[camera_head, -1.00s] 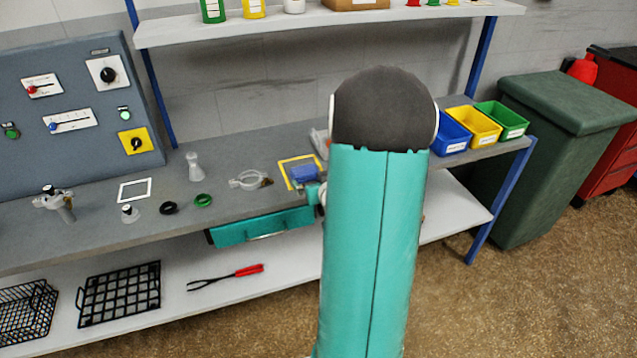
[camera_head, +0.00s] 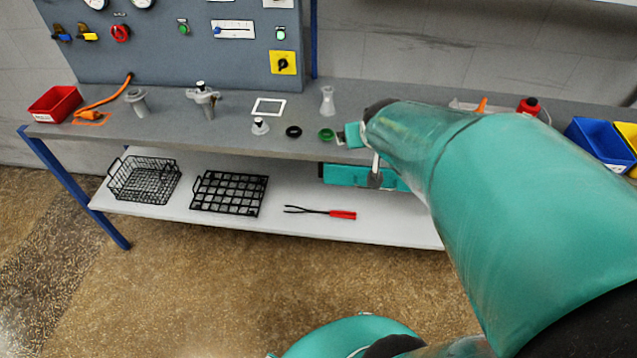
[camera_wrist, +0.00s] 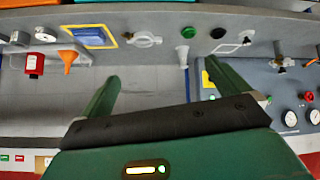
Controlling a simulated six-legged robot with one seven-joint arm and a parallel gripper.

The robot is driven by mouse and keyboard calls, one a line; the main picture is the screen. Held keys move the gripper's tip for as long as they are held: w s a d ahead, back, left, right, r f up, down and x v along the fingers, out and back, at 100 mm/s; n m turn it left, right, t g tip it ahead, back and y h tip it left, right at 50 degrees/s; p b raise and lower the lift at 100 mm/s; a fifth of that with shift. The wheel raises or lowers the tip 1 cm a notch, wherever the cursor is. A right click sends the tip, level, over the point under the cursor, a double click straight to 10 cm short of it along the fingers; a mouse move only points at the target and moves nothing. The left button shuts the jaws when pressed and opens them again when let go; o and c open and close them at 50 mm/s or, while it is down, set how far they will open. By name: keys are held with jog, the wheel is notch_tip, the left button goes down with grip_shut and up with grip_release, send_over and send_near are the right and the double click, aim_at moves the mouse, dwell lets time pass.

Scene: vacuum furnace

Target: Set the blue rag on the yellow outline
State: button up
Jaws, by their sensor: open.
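The blue rag (camera_wrist: 94,37) lies on the bench at the upper left of the wrist view, within the yellow outline (camera_wrist: 68,31). Whether its edges overlap the outline is too small to tell. My gripper (camera_wrist: 168,88) is open, its two green fingers spread with nothing between them, and it is apart from the rag. In the head view my arm hides the rag and the outline.
A glass flask (camera_head: 327,101), a green ring (camera_head: 326,135), a black ring (camera_head: 293,132) and a white outline (camera_head: 268,106) are on the bench. A red bottle (camera_head: 529,105) and blue bin (camera_head: 598,142) stand right. Baskets and red-handled tongs (camera_head: 330,213) lie on the lower shelf.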

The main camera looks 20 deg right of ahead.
jog(key=s+a+r+n+g+y, duration=0.2)
jog(key=s+a+r+n+y, duration=0.1)
jog(key=s+a, duration=1)
jog(key=a+r+y, duration=0.1)
jog(key=a, duration=0.2)
jog(key=shift+s+a, duration=0.35)
dwell(0.5)
